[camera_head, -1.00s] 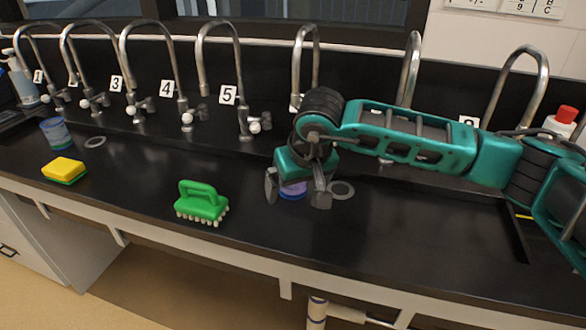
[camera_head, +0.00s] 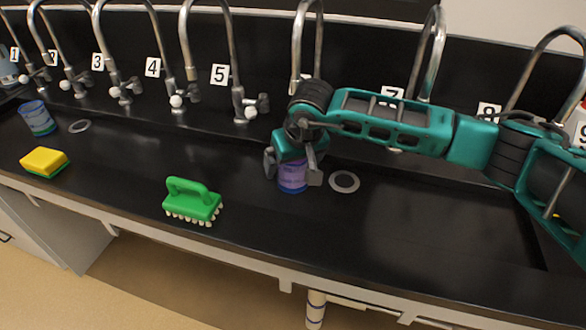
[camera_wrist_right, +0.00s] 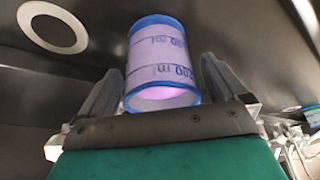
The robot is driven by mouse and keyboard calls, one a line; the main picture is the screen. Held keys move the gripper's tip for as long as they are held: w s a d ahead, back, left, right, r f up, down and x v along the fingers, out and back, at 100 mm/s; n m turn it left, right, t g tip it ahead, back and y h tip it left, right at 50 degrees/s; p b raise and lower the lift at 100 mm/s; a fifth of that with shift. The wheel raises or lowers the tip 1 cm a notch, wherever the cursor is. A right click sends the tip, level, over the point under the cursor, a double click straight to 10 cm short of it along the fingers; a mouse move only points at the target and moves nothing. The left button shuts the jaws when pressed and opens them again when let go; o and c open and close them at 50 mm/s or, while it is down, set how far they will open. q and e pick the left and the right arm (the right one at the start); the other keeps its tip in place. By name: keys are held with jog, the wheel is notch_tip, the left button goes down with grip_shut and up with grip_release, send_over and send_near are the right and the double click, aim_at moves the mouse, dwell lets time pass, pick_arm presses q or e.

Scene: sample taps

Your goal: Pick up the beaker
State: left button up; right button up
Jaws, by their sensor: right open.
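A purple-tinted clear beaker (camera_head: 292,180) with blue rims stands on the black counter near the middle. My right gripper (camera_head: 291,172) is open, with one finger on each side of it. In the right wrist view the beaker (camera_wrist_right: 160,62) shows large between the two spread fingers (camera_wrist_right: 160,88), with dark gaps beside its wall. Measuring marks show on its side. A second beaker (camera_head: 38,118), bluish with a greenish lower part, stands at the far left. My left gripper is not in view.
A grey ring (camera_head: 344,181) lies just right of the purple beaker. A green brush (camera_head: 192,201) and a yellow-green sponge (camera_head: 45,162) lie to the left. Curved taps with number cards line the back. The counter's front right is clear.

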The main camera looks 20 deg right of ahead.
jog(key=shift+x, duration=0.85)
jog(key=shift+c, duration=0.3)
jog(key=c, duration=1.1)
jog(key=shift+r, duration=0.1)
jog(key=shift+c, duration=0.9)
jog(key=shift+w+r, duration=0.1)
jog(key=shift+r, duration=0.05)
